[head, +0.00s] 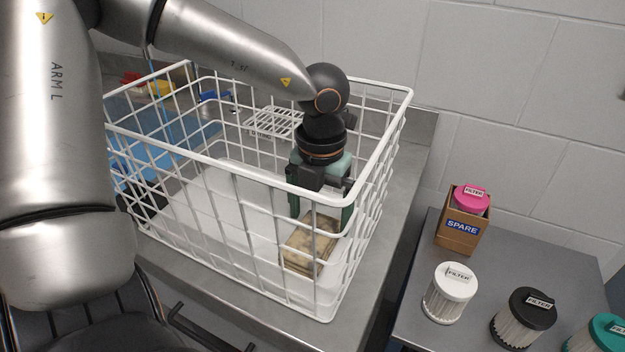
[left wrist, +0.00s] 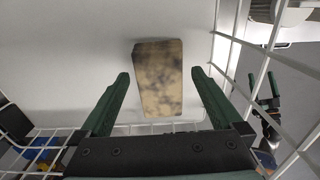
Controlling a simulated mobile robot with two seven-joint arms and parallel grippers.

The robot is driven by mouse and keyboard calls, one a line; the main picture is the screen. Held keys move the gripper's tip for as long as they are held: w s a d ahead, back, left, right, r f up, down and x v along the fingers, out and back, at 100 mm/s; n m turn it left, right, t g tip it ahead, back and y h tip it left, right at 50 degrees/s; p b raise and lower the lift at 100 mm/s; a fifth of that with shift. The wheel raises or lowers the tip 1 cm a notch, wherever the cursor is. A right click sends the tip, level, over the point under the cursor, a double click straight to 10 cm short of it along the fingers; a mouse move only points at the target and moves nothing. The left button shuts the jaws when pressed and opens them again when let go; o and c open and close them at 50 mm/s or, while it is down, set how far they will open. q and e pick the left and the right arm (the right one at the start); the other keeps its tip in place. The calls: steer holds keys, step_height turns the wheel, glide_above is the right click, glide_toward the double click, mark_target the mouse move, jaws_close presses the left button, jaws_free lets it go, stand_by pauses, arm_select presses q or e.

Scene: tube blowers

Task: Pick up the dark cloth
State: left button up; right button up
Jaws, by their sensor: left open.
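In the left wrist view the blotched cloth (left wrist: 159,65) lies between and partly beyond the fingertips, with a gap on each side. My left gripper (head: 320,212) points down inside the basket, above and just behind the cloth. Its green fingers are open and empty; they also show in the left wrist view (left wrist: 160,73).
White wire walls surround my left gripper, with the right wall close by. A small wire rack (head: 273,122) stands behind. To the right, a grey table (head: 420,262) holds a cardboard SPARE box (head: 461,228) and several filters, including a white one (head: 449,293) and black one (head: 523,318).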

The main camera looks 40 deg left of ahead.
arm_select(q)
steer(key=shift+f, duration=0.8)
steer(key=shift+c, duration=0.2)
steer(key=c, duration=1.1)
